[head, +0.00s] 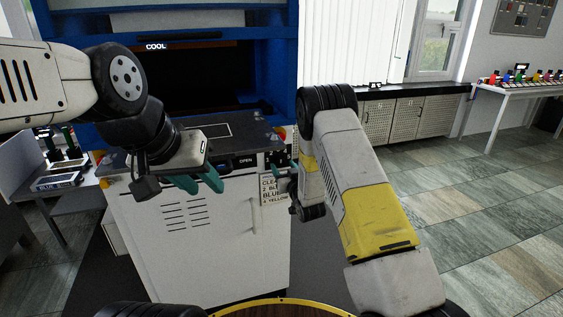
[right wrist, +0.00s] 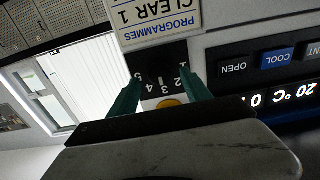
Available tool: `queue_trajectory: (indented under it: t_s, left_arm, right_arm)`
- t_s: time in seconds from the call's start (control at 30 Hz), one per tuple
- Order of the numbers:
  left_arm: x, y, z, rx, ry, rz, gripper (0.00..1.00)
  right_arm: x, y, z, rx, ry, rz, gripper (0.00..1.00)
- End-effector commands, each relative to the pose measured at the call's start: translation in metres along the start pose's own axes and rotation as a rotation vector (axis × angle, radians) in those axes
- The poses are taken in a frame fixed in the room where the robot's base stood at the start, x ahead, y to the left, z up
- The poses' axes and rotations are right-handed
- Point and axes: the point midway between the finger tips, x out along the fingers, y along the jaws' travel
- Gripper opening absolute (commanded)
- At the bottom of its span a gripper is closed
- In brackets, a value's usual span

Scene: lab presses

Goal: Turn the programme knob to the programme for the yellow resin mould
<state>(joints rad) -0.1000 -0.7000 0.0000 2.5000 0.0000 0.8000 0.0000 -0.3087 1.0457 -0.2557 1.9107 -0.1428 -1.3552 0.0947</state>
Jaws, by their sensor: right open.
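The programme dial panel (right wrist: 160,78) is black with white numerals, seen upside down in the right wrist view. A short white mark shows near its middle; I cannot tell which numeral it points at. The programme card (right wrist: 160,18) beside it shows PROGRAMMES and CLEAR 1. In the head view the card (head: 271,190) has a lowest line naming YELLOW, its number blurred. My right gripper (right wrist: 160,98) is open, its teal fingers on either side of the dial; contact cannot be told. My left gripper (head: 202,185) is open and empty in front of the press's top.
Beside the dial are an OPEN button (right wrist: 235,67), a blue COOL button (right wrist: 276,58) and a lit temperature display (right wrist: 280,98). The blue press (head: 290,60) stands on a white cabinet (head: 200,240). Side tables stand left and far right. The floor at right is clear.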

Motion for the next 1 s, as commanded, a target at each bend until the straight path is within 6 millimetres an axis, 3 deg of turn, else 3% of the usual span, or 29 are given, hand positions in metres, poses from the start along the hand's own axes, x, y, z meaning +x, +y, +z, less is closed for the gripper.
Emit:
queue_trajectory:
  t_s: [0.2, 0.5, 0.57, 0.8, 1.0]
  left_arm:
    - [0.000, 0.000, 0.000, 0.000, 0.000, 0.000, 0.36]
    - [0.000, 0.000, 0.000, 0.000, 0.000, 0.000, 0.36]
    - [0.000, 0.000, 0.000, 0.000, 0.000, 0.000, 0.36]
    - [0.000, 0.000, 0.000, 0.000, 0.000, 0.000, 0.36]
    - [0.000, 0.000, 0.000, 0.000, 0.000, 0.000, 0.36]
  right_arm:
    - [0.024, 0.000, 0.000, -0.001, 0.000, -0.001, 0.57]
    - [0.028, 0.000, 0.000, -0.001, -0.001, 0.000, 0.57]
    - [0.027, 0.000, 0.000, 0.000, -0.001, 0.000, 0.49]
    - [0.027, 0.000, 0.000, 0.000, -0.001, 0.000, 0.02]
    - [0.027, 0.000, 0.000, 0.007, -0.001, 0.000, 0.00]
